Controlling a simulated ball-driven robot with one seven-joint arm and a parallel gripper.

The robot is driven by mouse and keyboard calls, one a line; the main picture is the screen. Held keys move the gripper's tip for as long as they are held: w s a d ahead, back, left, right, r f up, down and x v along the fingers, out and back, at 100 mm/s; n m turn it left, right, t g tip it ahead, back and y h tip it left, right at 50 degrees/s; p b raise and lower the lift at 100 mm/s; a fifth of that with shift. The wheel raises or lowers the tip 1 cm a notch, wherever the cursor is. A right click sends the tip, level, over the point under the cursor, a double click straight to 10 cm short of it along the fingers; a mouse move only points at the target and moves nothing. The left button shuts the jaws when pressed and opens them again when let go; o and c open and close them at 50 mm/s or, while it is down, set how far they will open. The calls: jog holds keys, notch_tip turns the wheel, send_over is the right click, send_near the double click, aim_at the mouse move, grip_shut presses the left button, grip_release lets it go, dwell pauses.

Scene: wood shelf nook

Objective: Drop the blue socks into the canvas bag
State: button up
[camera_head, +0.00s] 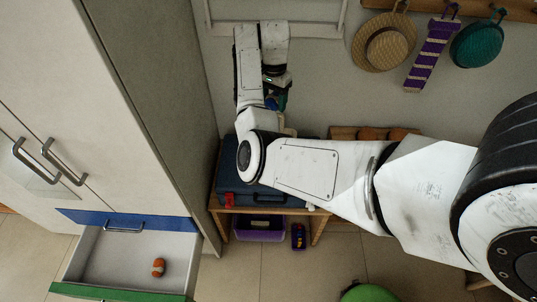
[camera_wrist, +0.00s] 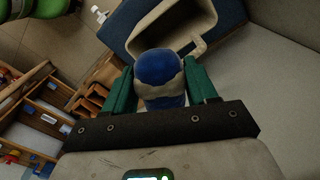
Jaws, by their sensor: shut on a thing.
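The blue socks (camera_wrist: 158,68), a rolled bundle in blue and pale grey, are between the green fingers of my gripper (camera_wrist: 162,78) in the wrist view. My gripper is shut on them. The canvas bag (camera_wrist: 144,27), beige with an open mouth, shows just beyond the socks in the wrist view. In the head view my gripper (camera_head: 277,88) is above the bench, by the wall. There the bag (camera_head: 288,131) is mostly hidden behind my arm. The gap between socks and bag is hard to judge.
A dark blue case (camera_head: 236,178) lies on the wooden bench (camera_head: 318,226). A purple bin (camera_head: 257,232) is under it. An open drawer (camera_head: 110,263) at lower left holds an orange-and-white toy (camera_head: 158,267). Hats (camera_head: 388,44) hang on the wall. A tall cabinet (camera_head: 165,110) stands left.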

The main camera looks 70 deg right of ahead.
jog(key=shift+f+b, duration=0.9)
jog(key=shift+f, duration=0.45)
jog(key=o, duration=1.1)
jog(key=shift+o, duration=0.2)
notch_tip(320, 180, up, 11)
jog(key=shift+f+p, duration=0.1)
jog(key=shift+p, duration=0.55)
